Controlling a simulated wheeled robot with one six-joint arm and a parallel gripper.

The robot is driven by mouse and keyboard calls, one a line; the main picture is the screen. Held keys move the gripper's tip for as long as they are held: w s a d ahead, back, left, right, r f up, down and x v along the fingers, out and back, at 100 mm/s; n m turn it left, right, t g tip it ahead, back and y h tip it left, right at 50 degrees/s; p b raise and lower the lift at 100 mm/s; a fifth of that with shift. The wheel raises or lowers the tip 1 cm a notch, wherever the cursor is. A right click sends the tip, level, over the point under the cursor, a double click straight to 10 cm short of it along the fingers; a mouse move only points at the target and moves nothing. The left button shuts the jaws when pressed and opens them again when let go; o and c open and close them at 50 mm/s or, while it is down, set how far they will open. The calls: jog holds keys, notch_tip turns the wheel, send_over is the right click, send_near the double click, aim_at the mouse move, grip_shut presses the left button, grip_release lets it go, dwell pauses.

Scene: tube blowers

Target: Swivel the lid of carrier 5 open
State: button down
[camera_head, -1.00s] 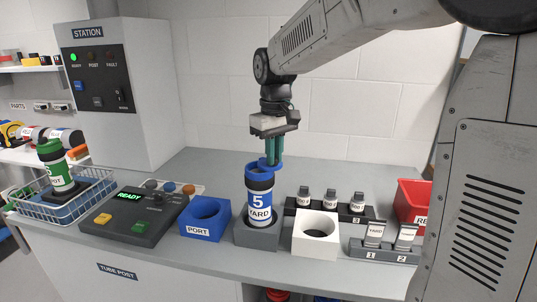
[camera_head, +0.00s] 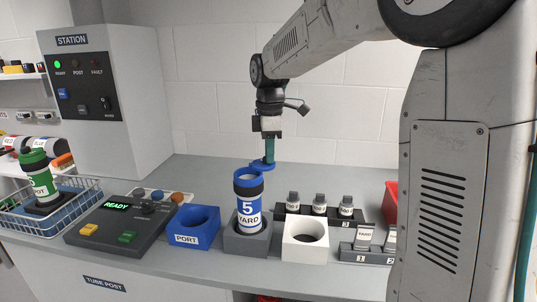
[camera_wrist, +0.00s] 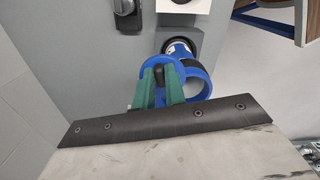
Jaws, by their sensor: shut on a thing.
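Carrier 5 (camera_head: 248,208) is a blue tube with a black band and a white label reading "5 YARD". It stands upright in a grey square holder (camera_head: 248,241). Its blue lid (camera_head: 262,166) is swung out to the back right of the tube, and the tube's mouth shows open. My gripper (camera_head: 269,160) points down with green fingers shut on the lid. The wrist view also shows the green fingers (camera_wrist: 160,88) at the blue lid (camera_wrist: 150,66), with the open blue rim (camera_wrist: 203,76) beside them.
A blue PORT block (camera_head: 194,228) and a control panel (camera_head: 122,220) reading READY stand left. A white block (camera_head: 304,241) with a hole is close on the right. Small labelled containers (camera_head: 320,206) stand behind it. A wire basket (camera_head: 45,205) holds a green carrier.

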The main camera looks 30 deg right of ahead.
jog(key=n, duration=0.1)
jog(key=w+n, duration=0.1)
jog(key=shift+w+d+n, duration=0.1)
jog(key=shift+d+n, duration=0.05)
jog(key=shift+n, duration=0.25)
jog(key=shift+w+n, duration=0.3)
jog(key=shift+n, duration=0.4)
jog(key=shift+w+n, duration=0.3)
jog(key=shift+n, duration=0.4)
jog(key=shift+w, duration=0.1)
jog(key=c, duration=1.4)
grip_release()
jog(key=shift+c, duration=0.2)
jog(key=shift+r, duration=0.15)
notch_tip(320, 180, up, 8)
jog(key=shift+f, duration=0.2)
